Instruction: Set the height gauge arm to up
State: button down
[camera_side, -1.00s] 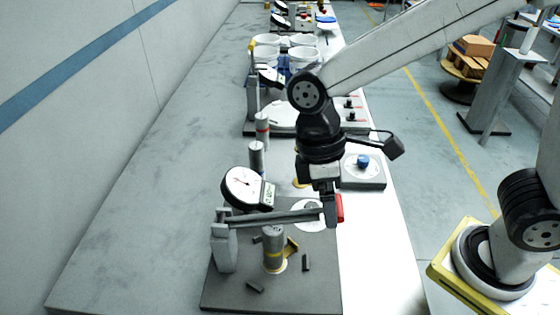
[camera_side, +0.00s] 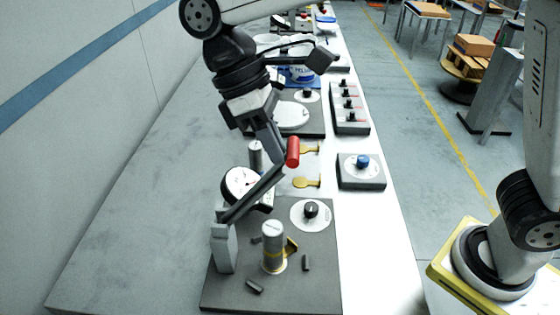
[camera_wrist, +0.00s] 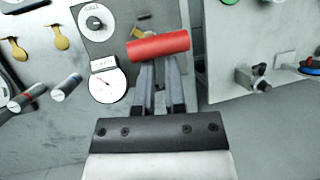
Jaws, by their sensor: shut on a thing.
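The height gauge arm (camera_side: 252,194) is a dark bar hinged on a grey post (camera_side: 225,250) at the left of a dark base plate (camera_side: 318,280). It slopes upward to the right, partway between level and upright. Its red handle (camera_side: 292,152) is at the raised end and also shows in the wrist view (camera_wrist: 158,46). My gripper (camera_side: 280,156) is shut on the arm's end at the red handle; its fingers show in the wrist view (camera_wrist: 160,72). The dial gauge (camera_side: 236,184) is partly behind the arm.
A grey cylinder with a yellow band (camera_side: 273,245) stands on the plate near several small dark pieces. A black knob (camera_side: 311,209) sits on a white disc. A blue knob box (camera_side: 362,163) is at the right. The wall runs along the left.

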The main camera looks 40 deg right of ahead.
jog(key=c, duration=1.2)
grip_release()
jog(key=shift+w+a, duration=0.2)
jog(key=shift+a, duration=0.15)
jog(key=o, duration=1.2)
jog(key=shift+d, duration=0.1)
jog(key=shift+r, duration=0.1)
jog(key=v, duration=0.7)
jog(key=shift+r, duration=0.25)
jog(key=shift+w, duration=0.15)
